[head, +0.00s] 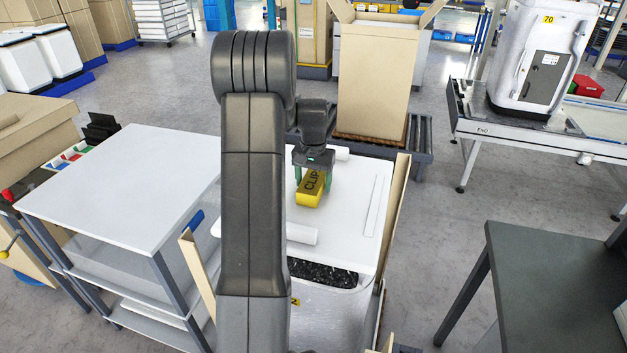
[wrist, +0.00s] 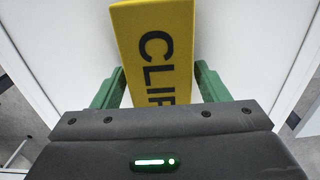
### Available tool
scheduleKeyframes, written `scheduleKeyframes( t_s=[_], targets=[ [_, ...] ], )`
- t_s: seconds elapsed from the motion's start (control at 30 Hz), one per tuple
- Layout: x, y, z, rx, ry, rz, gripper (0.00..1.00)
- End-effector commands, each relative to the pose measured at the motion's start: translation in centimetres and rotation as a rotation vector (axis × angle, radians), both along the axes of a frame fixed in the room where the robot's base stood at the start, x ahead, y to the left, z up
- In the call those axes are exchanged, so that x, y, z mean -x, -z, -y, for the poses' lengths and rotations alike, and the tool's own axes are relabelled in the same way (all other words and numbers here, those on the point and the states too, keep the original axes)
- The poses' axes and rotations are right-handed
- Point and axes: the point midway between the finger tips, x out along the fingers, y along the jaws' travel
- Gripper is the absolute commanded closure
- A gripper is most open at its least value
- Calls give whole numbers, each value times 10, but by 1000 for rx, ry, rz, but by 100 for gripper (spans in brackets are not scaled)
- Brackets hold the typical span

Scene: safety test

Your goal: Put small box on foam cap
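The small box (head: 311,188) is yellow with black "CLIP" lettering. It is between the green fingers of my gripper (head: 313,180), which are shut on it. In the wrist view the small box (wrist: 155,45) fills the space between the fingers of my gripper (wrist: 160,85), with no clear gap at either side; its near end is hidden by the gripper body. The white foam cap (head: 345,215) lies below, in an open carton, with raised rolls at its edges. The box is over the cap; I cannot tell whether it touches. My arm hides the cap's left part.
Carton flaps (head: 396,205) stand up at the cap's right and left (head: 196,265). A white shelf table (head: 125,185) is on the left, and a dark table (head: 555,285) on the right. A tall open carton (head: 375,80) on a roller conveyor stands behind. Grey floor is free at right.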

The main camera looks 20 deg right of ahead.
Motion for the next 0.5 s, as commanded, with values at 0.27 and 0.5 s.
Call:
scheduleKeyframes(
  t_s=[0.27, 0.5],
  targets=[
    [0, -1, 0, 0, 0, 0, 24],
    [-1, -19, 0, 2, 0, 4, 24]
  ],
)
